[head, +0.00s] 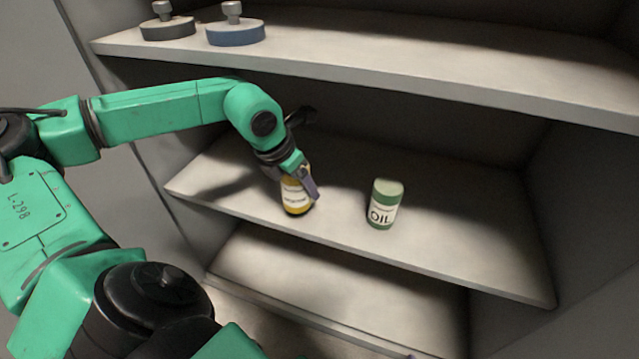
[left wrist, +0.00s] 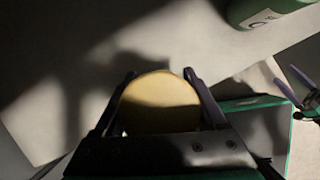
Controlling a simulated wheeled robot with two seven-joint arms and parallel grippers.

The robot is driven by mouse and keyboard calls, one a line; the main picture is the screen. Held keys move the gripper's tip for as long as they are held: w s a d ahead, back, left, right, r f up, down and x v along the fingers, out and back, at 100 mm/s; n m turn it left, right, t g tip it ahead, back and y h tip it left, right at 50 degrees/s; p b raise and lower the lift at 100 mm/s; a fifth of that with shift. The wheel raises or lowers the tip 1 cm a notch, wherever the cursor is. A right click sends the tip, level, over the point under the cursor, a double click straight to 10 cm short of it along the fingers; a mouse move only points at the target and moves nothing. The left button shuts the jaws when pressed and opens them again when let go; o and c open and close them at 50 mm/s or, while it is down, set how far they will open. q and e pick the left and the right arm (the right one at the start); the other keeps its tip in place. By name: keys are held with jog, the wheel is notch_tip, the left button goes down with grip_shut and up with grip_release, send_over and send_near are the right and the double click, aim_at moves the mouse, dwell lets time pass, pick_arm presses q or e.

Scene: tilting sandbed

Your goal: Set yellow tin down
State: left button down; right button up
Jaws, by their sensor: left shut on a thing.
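The yellow tin (head: 296,196) has a white label and is on the front left part of the middle shelf (head: 470,231). My left gripper (head: 305,185) is shut on it, with a purple finger across its side. The tin looks upright, its base at the shelf surface; I cannot tell whether it touches. The left wrist view shows the tin's round top (left wrist: 160,103) between both fingers. At that view's right edge, two separated purple fingers appear to be my right gripper (left wrist: 303,84), open and empty.
A green oil tin (head: 384,204) stands to the right of the yellow tin, with a gap between. The upper shelf (head: 360,65) overhangs and holds a dark lidded object (head: 167,27) and a blue one (head: 235,33). The middle shelf's right side is clear.

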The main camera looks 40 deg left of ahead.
pick_arm(q)
jog(key=w, duration=0.5)
jog(key=shift+d+r+p, duration=0.1)
jog(key=shift+d+p, duration=0.1)
jog(key=shift+p, duration=0.2)
jog(key=shift+w+f, duration=0.1)
jog(key=shift+f, duration=0.15)
notch_tip(320, 180, down, 3)
jog(key=shift+f+b, duration=0.1)
jog(key=shift+b, duration=0.85)
jog(key=shift+f, duration=0.15)
grip_release()
